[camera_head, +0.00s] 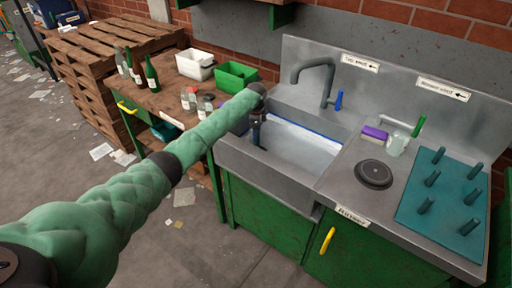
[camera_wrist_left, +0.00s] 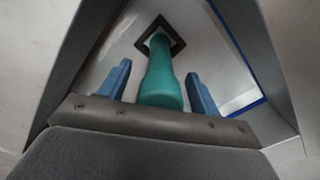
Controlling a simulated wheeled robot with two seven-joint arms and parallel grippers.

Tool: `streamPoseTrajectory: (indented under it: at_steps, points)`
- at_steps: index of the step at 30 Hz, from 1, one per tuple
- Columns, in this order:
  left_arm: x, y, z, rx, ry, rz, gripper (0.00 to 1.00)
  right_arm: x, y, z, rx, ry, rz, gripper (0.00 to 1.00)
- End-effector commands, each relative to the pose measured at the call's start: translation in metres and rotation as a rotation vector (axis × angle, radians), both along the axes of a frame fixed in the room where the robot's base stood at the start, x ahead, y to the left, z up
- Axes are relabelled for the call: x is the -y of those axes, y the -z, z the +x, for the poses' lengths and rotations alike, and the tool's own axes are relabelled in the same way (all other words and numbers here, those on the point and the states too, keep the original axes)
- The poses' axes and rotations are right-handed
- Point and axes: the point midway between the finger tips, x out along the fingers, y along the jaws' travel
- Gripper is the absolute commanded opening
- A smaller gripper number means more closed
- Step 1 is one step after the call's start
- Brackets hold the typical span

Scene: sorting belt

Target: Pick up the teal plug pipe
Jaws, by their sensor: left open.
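The teal plug pipe (camera_wrist_left: 162,75) stands in the square dark drain opening (camera_wrist_left: 160,36) of the sink in the left wrist view. In the head view the pipe is hidden by my left arm and gripper. My left gripper (camera_head: 257,130) reaches down into the left end of the sink basin (camera_head: 300,145). In the left wrist view its two blue fingers (camera_wrist_left: 159,73) are open, one on each side of the pipe, with gaps to it. My right gripper is not in view.
A tap (camera_head: 318,75) with a blue knob rises behind the basin. A round black disc (camera_head: 373,173), a purple sponge (camera_head: 374,133) and a teal peg mat (camera_head: 448,215) lie on the right counter. Bottles (camera_head: 152,74) and bins stand on the wooden table at the left.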

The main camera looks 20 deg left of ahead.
Motion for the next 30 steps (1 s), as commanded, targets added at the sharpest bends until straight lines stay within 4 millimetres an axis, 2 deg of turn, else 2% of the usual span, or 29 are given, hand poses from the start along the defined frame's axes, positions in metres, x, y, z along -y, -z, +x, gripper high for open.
streamPoseTrajectory:
  at_steps: [10,18,20,30]
  points:
    - [0.0002,0.0055,0.0002,0.002,0.001,0.000,0.63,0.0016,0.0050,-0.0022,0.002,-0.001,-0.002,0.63]
    - [0.0003,0.0053,0.0002,0.001,0.001,0.000,0.10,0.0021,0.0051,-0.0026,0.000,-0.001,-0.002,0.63]
    - [0.0003,0.0053,0.0002,0.001,0.001,0.000,0.00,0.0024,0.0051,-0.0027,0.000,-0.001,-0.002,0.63]
    - [0.0003,0.0027,0.0007,0.002,0.001,-0.001,0.00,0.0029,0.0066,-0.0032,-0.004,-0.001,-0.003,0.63]
